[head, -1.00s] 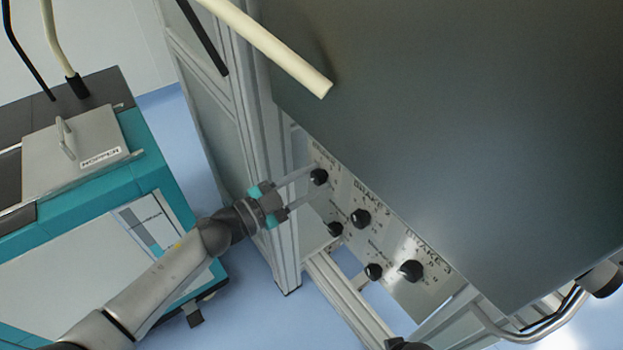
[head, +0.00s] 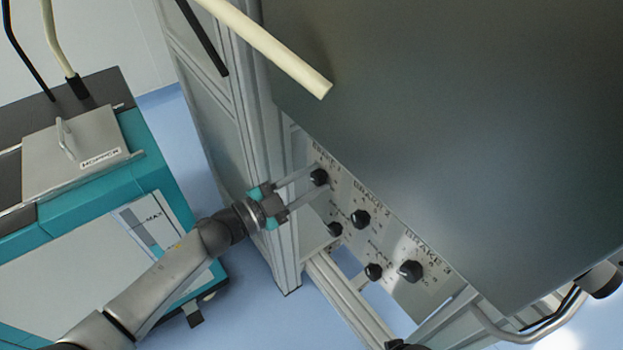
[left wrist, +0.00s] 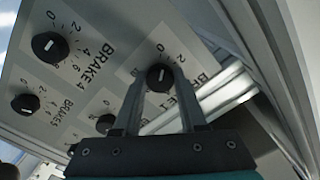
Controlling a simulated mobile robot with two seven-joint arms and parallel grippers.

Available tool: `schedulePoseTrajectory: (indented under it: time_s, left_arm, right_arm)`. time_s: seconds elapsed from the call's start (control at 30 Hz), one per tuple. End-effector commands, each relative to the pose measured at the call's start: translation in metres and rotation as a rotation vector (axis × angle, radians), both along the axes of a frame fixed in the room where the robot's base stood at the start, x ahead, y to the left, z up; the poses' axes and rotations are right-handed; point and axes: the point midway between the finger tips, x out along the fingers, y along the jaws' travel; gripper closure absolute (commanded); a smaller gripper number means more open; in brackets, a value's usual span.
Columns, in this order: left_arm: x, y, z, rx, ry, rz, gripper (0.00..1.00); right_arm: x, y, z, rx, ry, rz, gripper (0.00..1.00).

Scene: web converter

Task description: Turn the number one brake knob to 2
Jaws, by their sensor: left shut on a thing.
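The number one brake knob (head: 319,177) is a round black knob on the grey panel (head: 343,192), at the panel's upper left end in the head view. My left gripper (head: 317,176) reaches it from the left, with its two long fingers on either side of the knob. In the left wrist view the knob (left wrist: 160,77) sits between the fingertips of my left gripper (left wrist: 160,80), which is shut on it. A white mark shows on the knob's face, and a 0 is printed above it. A finger covers part of the label and scale, so the exact setting is unclear. My right gripper is not in view.
Several similar black knobs, such as the one marked BRAKE 2 (head: 360,219) and the one marked BRAKE 3 (head: 410,271), stand close by. A metal frame post (head: 284,230) is beside my gripper. A large grey cover (head: 450,130) overhangs the panel.

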Motion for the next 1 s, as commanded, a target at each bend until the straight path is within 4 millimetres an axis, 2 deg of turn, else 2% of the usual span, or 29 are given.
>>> schedulePoseTrajectory:
  time_s: [0.4,0.6,1.0]
  left_arm:
    - [0.000,0.001,-0.001,0.223,-0.305,0.001,1.00]
    - [0.000,0.001,-0.001,0.320,-0.439,0.001,1.00]
    - [0.000,0.001,0.000,0.437,-0.601,0.001,1.00]
  right_arm:
    - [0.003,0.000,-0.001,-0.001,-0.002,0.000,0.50]
    - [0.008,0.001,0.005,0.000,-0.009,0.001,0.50]
    - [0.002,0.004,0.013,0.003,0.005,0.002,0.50]
